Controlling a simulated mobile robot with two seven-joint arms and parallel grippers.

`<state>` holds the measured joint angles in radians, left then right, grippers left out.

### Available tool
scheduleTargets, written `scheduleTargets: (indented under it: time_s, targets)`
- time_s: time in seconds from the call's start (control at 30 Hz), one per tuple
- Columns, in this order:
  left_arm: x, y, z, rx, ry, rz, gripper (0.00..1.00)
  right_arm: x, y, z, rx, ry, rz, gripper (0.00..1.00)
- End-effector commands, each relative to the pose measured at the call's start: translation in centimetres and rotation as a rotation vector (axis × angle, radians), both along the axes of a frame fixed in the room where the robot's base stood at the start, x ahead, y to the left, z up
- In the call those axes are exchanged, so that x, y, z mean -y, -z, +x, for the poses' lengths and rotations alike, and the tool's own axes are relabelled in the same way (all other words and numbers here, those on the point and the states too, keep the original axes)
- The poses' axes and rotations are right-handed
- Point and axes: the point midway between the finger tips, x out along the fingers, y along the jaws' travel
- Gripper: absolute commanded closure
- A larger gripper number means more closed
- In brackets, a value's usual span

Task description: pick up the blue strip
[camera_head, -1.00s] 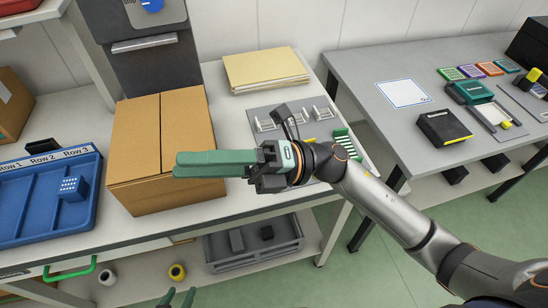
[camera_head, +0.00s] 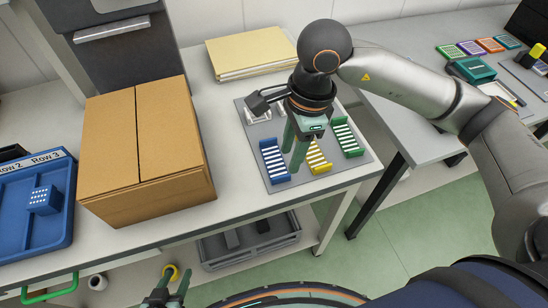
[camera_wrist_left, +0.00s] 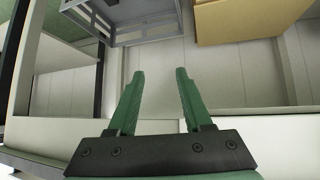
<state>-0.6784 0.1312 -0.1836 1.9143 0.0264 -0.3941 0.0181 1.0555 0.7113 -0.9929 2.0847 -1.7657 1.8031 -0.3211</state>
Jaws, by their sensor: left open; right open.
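The blue strip (camera_head: 273,161), with white bars, lies at the left front of a grey mat (camera_head: 249,139) on the table. A yellow strip (camera_head: 319,158) and a green strip (camera_head: 347,139) lie to its right. My right gripper (camera_head: 292,160) is open and points down between the blue and yellow strips in the head view, fingers apart and empty. Its height above the mat is hard to tell. My left gripper (camera_head: 177,275) is open and empty at the bottom of the head view, and its open fingers also show in the left wrist view (camera_wrist_left: 160,76).
A cardboard box (camera_head: 145,150) stands left of the mat. A blue tray (camera_head: 62,230) holding a small blue block is further left. Yellow folders (camera_head: 250,52) lie behind. A grey crate (camera_head: 225,258) sits on the shelf below and also shows in the left wrist view (camera_wrist_left: 150,30).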

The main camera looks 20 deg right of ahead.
Motion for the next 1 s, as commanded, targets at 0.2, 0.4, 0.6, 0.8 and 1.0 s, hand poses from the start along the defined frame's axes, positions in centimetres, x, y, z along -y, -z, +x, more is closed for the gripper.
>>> scheduleTargets:
  time_s: [0.2,0.4,0.6,0.8,1.0]
  targets:
    - [0.0,-0.1,0.0,0.000,0.000,0.000,0.50,-0.5,2.6,0.0,-0.003,0.000,0.003,0.56]
    - [0.0,-0.5,0.0,-0.001,0.000,0.000,0.50,-0.7,4.5,0.4,-0.006,0.001,0.002,0.56]
    - [0.0,-0.8,0.0,-0.001,0.000,0.000,0.50,-1.2,7.3,0.7,-0.005,0.000,0.004,0.56]
    - [0.0,-0.8,0.0,-0.001,0.001,0.000,0.50,-1.3,8.0,0.8,-0.001,-0.001,0.004,0.56]
    - [0.0,-0.8,0.0,-0.001,0.001,0.000,0.50,-1.3,7.9,0.8,-0.001,0.000,0.004,0.65]
